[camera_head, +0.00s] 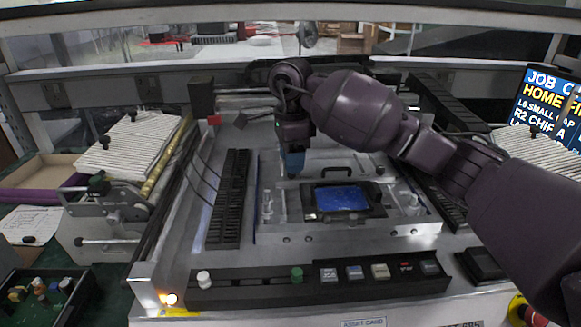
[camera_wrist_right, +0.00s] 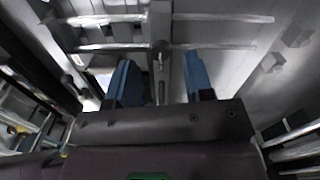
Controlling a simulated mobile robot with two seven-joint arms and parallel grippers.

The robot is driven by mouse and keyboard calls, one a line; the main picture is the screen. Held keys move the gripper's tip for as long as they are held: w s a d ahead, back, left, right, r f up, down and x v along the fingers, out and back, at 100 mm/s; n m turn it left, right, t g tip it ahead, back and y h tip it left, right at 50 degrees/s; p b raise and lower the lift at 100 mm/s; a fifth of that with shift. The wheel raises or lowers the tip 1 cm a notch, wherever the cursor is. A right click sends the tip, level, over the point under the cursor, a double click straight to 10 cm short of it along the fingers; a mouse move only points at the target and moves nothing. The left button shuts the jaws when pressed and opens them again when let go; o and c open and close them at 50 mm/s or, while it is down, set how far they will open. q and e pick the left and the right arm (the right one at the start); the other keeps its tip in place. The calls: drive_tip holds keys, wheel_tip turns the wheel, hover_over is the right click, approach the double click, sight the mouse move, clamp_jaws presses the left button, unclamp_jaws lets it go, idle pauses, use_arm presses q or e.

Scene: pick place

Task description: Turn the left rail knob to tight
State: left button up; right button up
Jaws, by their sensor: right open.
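My right gripper (camera_head: 291,165) reaches over the middle of the grey machine bed (camera_head: 230,262), pointing down, with blue fingertips. In the right wrist view, its two blue fingers (camera_wrist_right: 158,82) stand apart with nothing held between them. A thin upright metal part (camera_wrist_right: 160,62) shows beyond the gap; I cannot tell whether it is a knob. A small dark knob-like piece (camera_head: 240,120) is on the back left of the bed, left of my right gripper and apart from it. I cannot tell for sure which piece is the left rail knob, or its setting. My left gripper is out of view.
A fixture with a blue panel (camera_head: 342,198) sits right of the gripper. A black slotted duct (camera_head: 231,198) runs along the left. The front control strip carries a white knob (camera_head: 204,279) and a green knob (camera_head: 297,274). A parts tray (camera_head: 88,300) is at lower left.

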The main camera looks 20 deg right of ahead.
drive_tip(key=shift+f, duration=1.2)
clamp_jaws()
